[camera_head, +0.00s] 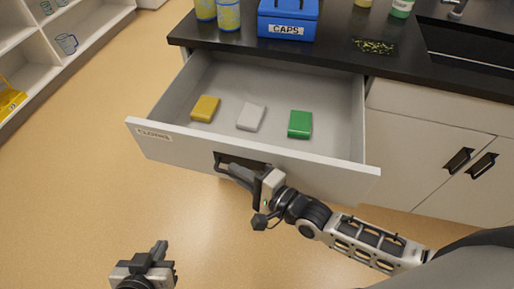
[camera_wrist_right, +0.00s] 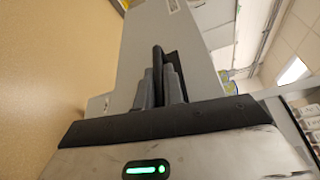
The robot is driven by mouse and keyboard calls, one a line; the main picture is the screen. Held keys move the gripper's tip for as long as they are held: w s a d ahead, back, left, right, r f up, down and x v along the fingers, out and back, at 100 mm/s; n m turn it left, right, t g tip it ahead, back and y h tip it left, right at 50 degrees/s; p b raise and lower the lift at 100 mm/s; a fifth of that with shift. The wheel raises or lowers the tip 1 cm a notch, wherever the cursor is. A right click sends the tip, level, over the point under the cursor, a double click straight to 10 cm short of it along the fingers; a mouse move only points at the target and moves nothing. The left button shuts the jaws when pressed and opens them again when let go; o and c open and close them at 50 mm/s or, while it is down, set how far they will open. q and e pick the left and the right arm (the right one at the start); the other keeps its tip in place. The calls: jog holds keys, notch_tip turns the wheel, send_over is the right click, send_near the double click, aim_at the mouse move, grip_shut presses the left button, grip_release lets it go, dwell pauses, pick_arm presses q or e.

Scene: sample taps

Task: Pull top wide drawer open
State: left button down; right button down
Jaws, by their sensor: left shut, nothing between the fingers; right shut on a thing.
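The wide top drawer (camera_head: 340,178) is pulled well out from under the black counter in the head view. Its front carries a label that seems to read "CLOTHS" and a dark bar handle (camera_head: 218,163). Inside lie a yellow block (camera_head: 205,108), a white block (camera_head: 251,116) and a green block (camera_head: 300,124), apart from each other. My right gripper (camera_head: 232,170) is shut on the handle; the right wrist view shows its fingers (camera_wrist_right: 158,88) around the dark bar against the drawer front (camera_wrist_right: 170,40). My left gripper (camera_head: 160,250) is shut and empty, low over the floor at left.
On the counter (camera_head: 340,52) stand a blue "CAPS" box (camera_head: 288,18), yellow-blue cans (camera_head: 229,15) and a green-labelled jar (camera_head: 402,8). A sink (camera_head: 470,48) is at right. Closed cabinet doors (camera_head: 415,160) have dark handles. White shelves (camera_head: 85,30) stand at left. The floor in front is clear.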

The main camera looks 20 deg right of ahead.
jog(key=shift+s, duration=0.1)
jog(key=c, duration=1.5)
grip_release()
jog(key=v, duration=1.6)
jog(key=shift+b, duration=0.4)
jog(key=shift+a, duration=0.1)
